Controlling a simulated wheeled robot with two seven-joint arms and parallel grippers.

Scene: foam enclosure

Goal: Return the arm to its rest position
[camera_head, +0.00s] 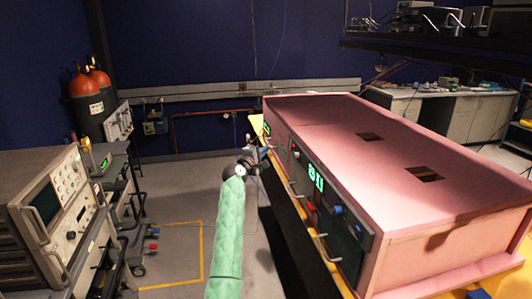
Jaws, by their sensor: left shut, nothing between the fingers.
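My left arm (228,240), in a green sleeve, reaches up from the bottom of the head view. Its dark left gripper (258,160) is at the far end of the arm, shut and empty. It appears close to the left front end of the pink foam enclosure (340,142); I cannot tell whether they touch. The fingers are small and partly lost against the dark parts behind them. My right gripper is not in view.
The enclosure has a control panel (318,190) with green digits and handles, and sits on a yellow-edged table (318,242). Instruments on a cart (50,215) stand at left. Orange-topped cylinders (88,95) stand behind. Grey floor (172,215) with yellow tape is clear between.

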